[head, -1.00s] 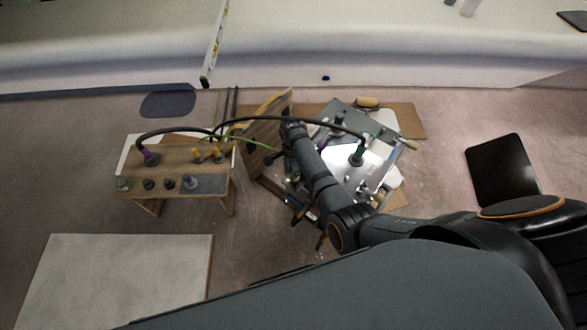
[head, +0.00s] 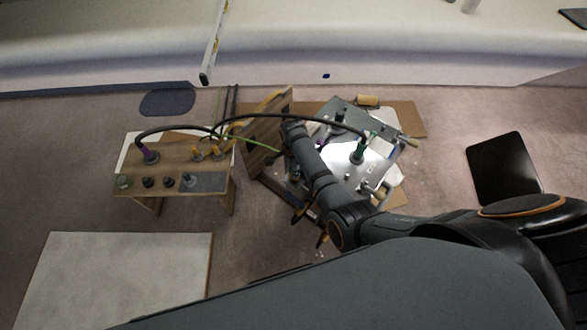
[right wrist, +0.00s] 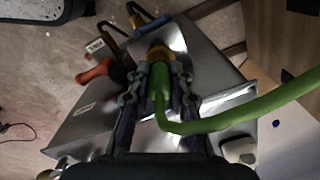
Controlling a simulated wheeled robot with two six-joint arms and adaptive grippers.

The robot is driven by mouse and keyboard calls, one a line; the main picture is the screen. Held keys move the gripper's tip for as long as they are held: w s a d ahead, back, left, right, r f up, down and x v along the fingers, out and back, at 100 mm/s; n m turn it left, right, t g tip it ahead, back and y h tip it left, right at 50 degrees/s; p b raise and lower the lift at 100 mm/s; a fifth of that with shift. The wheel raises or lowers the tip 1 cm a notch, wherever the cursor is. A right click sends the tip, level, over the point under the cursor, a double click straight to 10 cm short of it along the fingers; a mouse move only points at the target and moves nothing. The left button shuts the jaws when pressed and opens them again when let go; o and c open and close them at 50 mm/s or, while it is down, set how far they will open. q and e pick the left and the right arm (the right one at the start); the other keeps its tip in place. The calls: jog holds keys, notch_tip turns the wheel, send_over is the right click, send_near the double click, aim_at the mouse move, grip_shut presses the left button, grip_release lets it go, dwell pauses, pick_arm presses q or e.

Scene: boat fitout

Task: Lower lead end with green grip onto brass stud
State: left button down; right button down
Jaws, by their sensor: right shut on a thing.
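My right gripper (right wrist: 159,80) is shut on the green grip (right wrist: 158,98) of a lead end, in the right wrist view. A green lead (right wrist: 235,117) bends from the grip to the right. A brass-coloured piece (right wrist: 158,54) shows just beyond the grip; I cannot tell whether it is the lead's lug or the stud. A second, darker green grip (head: 358,154) on a black lead stands over the metal plate. My left gripper is not in view.
A wooden stand (head: 215,170) at the left holds a purple-gripped lead end (head: 150,156) and several posts. A black lead (head: 285,117) arches across to the metal plate (head: 345,165). An upright wooden board (head: 265,140) stands close left of my wrist. An orange-handled tool (right wrist: 95,72) lies nearby.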

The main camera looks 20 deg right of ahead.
jog(key=shift+f, duration=0.1)
jog(key=shift+f+b, duration=0.3)
jog(key=shift+f, duration=0.2)
dwell(0.3)
jog(key=c, duration=1.1)
grip_release()
jog(key=shift+c, duration=0.2)
jog(key=shift+o, duration=0.5)
jog(key=o, duration=0.5)
jog(key=shift+c, duration=0.2)
jog(key=shift+r, duration=0.1)
